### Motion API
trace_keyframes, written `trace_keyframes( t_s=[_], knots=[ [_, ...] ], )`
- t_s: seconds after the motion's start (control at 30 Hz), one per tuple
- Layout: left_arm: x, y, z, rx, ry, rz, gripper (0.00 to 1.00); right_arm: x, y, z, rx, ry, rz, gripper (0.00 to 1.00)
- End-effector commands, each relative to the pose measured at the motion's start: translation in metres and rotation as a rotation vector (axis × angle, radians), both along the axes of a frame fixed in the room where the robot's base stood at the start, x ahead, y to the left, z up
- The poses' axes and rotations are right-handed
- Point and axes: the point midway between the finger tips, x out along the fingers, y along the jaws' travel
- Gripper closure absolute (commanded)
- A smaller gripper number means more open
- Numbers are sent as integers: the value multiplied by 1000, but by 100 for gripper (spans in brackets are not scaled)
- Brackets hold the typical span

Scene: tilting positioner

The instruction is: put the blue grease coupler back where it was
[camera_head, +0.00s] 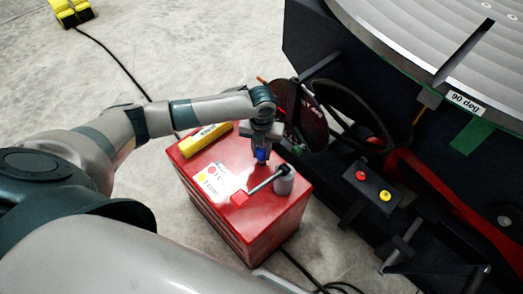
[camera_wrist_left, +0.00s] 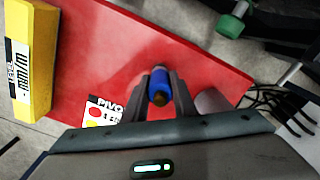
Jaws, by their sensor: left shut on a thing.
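The blue grease coupler (camera_head: 261,155) is held upright between the fingers of my left gripper (camera_head: 262,150), above the top of the red cabinet (camera_head: 222,158). In the left wrist view the coupler (camera_wrist_left: 160,84) shows as a blue cylinder with a brown end, and the two grey fingers of the left gripper (camera_wrist_left: 160,90) are shut on it. I cannot tell whether the coupler touches the red top. My right gripper is not in view.
On the red top are a yellow box (camera_head: 205,139), a grey cylindrical cup (camera_head: 284,180) and a red-handled tool (camera_head: 258,187) with its head at the cup. The dark positioner stands at right with a button box (camera_head: 373,187). Cables lie on the floor.

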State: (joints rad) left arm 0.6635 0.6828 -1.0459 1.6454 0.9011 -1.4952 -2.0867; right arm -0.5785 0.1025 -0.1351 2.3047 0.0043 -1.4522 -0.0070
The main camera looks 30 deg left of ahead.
Motion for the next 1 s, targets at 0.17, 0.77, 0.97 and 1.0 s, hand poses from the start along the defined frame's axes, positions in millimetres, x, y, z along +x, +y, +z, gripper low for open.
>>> trace_keyframes(
  t_s=[0.17, 0.77, 0.97, 1.0],
  knots=[
    [0, 0, 0, 0, 0, 0, 57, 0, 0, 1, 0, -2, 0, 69],
    [1, 1, 26, 1, -3, -1, 57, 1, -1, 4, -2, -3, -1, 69],
    [1, 0, 60, 0, -3, -1, 57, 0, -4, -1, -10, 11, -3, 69],
    [1, 0, 68, 0, -3, -1, 57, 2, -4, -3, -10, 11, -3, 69]
  ],
)
